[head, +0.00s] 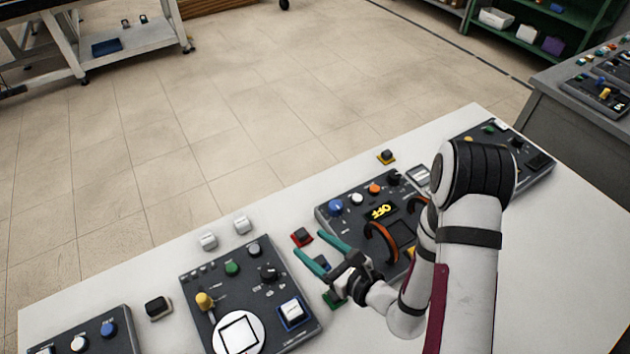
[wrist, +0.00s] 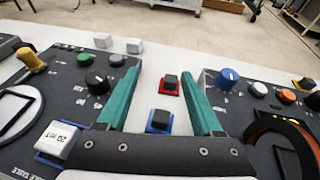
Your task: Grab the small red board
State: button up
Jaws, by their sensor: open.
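The small red board (head: 302,238) lies on the white table between two dark control panels, with a black block on top. It also shows in the wrist view (wrist: 169,90), ahead of and between the fingers, nearer the right fingertip. My gripper (head: 320,247) is open, its two teal fingers apart and empty, with the fingertips close to the red board. In the wrist view my gripper (wrist: 160,85) also shows both fingers spread. A similar blue board (wrist: 159,122) sits between the fingers, closer to the palm. In the head view the fingers partly hide the blue board.
A panel with a white round pad (head: 238,335) stands left, and a panel with an orange-black ring (head: 381,243) right. Two white blocks (head: 240,224) lie left of the red board. A green board (head: 333,299) lies under my gripper. A yellow board (head: 386,157) lies at the back edge.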

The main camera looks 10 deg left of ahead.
aim_at(304, 237)
jog(key=shift+m+t+h, duration=0.4)
jog(key=shift+m+h, duration=0.3)
jog(key=shift+h, duration=0.2)
jog(key=f, duration=0.1)
jog(key=d+f, duration=0.1)
jog(key=f, duration=0.2)
jog(key=shift+w+d, duration=0.25)
jog(key=shift+w, duration=0.15)
jog(key=x, duration=0.6)
jog(key=shift+w+a+f, duration=0.1)
jog(key=shift+w+a, duration=0.2)
grip_shut()
